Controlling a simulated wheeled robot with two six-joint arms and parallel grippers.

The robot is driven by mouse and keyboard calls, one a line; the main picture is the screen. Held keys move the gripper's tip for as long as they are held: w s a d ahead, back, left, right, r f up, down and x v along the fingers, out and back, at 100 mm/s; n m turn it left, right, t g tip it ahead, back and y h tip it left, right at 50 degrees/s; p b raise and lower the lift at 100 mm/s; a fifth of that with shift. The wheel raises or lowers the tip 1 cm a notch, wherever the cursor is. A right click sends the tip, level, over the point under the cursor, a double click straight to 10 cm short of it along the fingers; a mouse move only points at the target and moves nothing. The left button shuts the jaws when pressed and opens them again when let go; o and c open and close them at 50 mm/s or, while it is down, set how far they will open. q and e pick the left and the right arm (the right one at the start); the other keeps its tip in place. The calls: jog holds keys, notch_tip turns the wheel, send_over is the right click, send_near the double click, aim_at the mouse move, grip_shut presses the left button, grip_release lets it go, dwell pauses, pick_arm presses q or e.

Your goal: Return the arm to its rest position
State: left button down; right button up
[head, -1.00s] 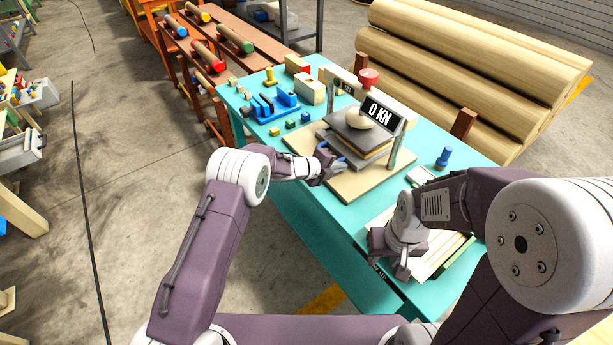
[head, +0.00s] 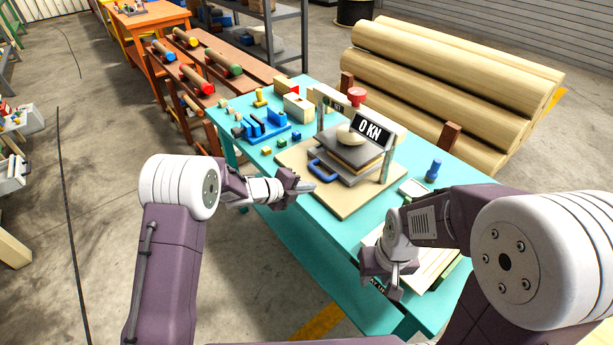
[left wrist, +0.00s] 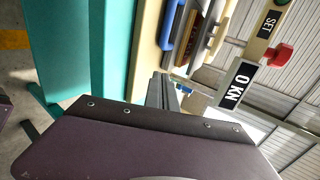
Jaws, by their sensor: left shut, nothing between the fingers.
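My left gripper (head: 302,183) is shut and empty, in front of the press at the table's near-left edge. It stands apart from the blue handle (head: 325,169) of the press plate. The left wrist view shows its fingers (left wrist: 163,88) below that blue handle (left wrist: 174,20). My right gripper (head: 393,286) points down over the pale sheets at the table's near side; its fingertips are too small to judge. The press (head: 387,162) carries a "0 KN" display (head: 371,131) and a red knob (head: 357,96).
The turquoise table (head: 345,231) holds a blue rack (head: 262,127), small blocks and a blue peg (head: 433,170). Large logs (head: 440,90) lie behind it. A brown rack with coloured rollers (head: 205,62) stands at back left.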

pick_arm(q)
jog(key=w+a+r+n+t+y+p, duration=0.1)
jog(key=a+r+t, duration=0.1)
jog(key=r, duration=0.5)
jog(key=w+a+r+n+t+p, duration=0.1)
jog(key=a+r, duration=0.2)
jog(key=r, duration=0.3)
jog(key=s+a+r+n+t+y+p, duration=0.1)
jog(key=s+a+r+n+y, duration=0.1)
jog(key=a+r+n+y, duration=0.3)
jog(key=s+a+f+n+g+y, duration=0.25)
jog(key=s+a+f+n, duration=0.45)
jog(key=s+a+n, duration=0.4)
jog(key=s+f+n+g, duration=0.3)
jog(key=s+f+n, duration=0.1)
jog(key=s, duration=0.4)
jog(key=s+f+n+g+y, duration=0.1)
jog(key=s+f+n+g, duration=0.3)
jog(key=s+n, duration=0.3)
jog(key=s, duration=0.2)
jog(key=shift+s+a+f+p, duration=0.15)
jog(key=shift+s+f+p, duration=0.1)
jog(key=shift+s+p, duration=0.05)
